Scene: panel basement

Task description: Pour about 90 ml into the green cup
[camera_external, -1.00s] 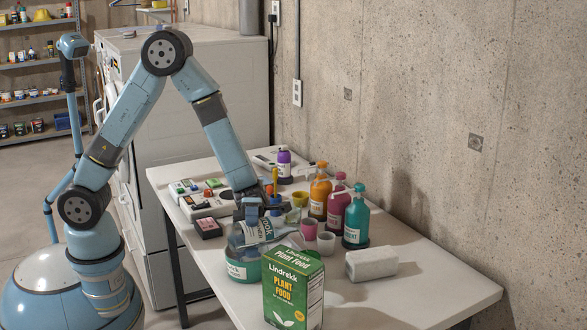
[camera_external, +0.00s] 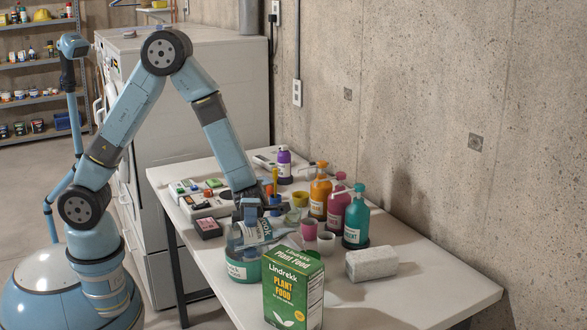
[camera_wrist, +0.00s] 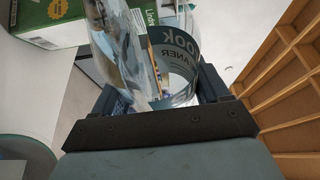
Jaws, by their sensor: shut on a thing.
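The liquid level and any stream cannot be made out.
Orange (camera_external: 319,192), magenta (camera_external: 336,207) and teal (camera_external: 356,219) pump bottles stand behind the cups. A whitish block (camera_external: 371,264) lies right. The table's right end is clear.

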